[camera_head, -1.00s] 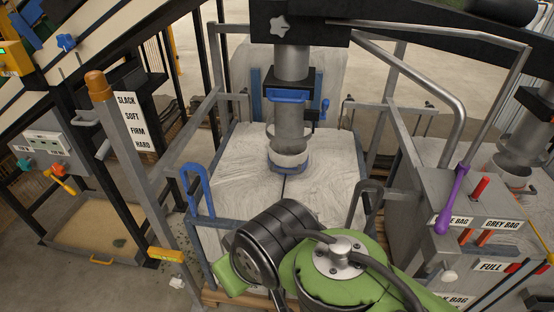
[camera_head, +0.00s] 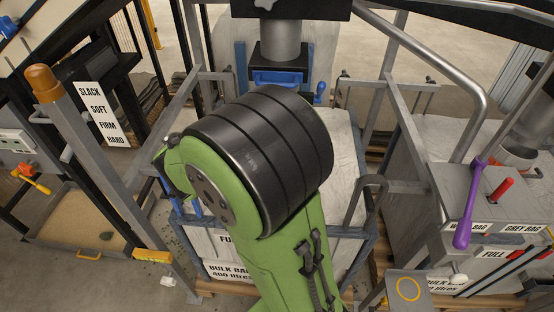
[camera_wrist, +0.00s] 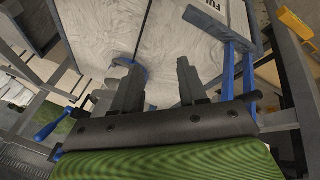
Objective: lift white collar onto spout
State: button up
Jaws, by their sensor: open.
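The grey spout (camera_head: 281,42) hangs at the top middle of the head view, above a black block with a blue handle (camera_head: 285,78). My dark-banded green arm now covers the spout's lower end and the white collar there. In the wrist view, a pale rounded part with a blue edge, which looks like the collar (camera_wrist: 118,72), shows partly behind the left finger. My gripper (camera_wrist: 160,78) is open, its two dark fingers apart over the pale bag top (camera_wrist: 165,35). Nothing is between them. I cannot tell how far the collar is from the fingers.
Grey frame rails (camera_head: 400,150) and a bent rail (camera_head: 365,190) stand right of the bag. A control box with a purple lever (camera_head: 468,205) is at right. A second spout's collar (camera_head: 518,156) is beyond it.

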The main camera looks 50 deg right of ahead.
jog(key=w+d+f+n+t+h, duration=0.1)
jog(key=w+d+f+n+h, duration=0.4)
jog(key=f, duration=0.3)
jog(key=w+d+f+n+t+h, duration=0.1)
jog(key=w+d+f+n+h, duration=0.15)
jog(key=d+f+h, duration=0.45)
jog(key=shift+y, duration=0.7)
jog(key=x, duration=0.5)
jog(key=b+x, duration=0.1)
jog(key=x, duration=0.4)
jog(key=b+x, duration=0.1)
jog(key=x, duration=0.4)
jog(key=shift+w+f, duration=0.35)
jog(key=shift+f, duration=0.1)
jog(key=shift+c, duration=0.2)
grip_shut()
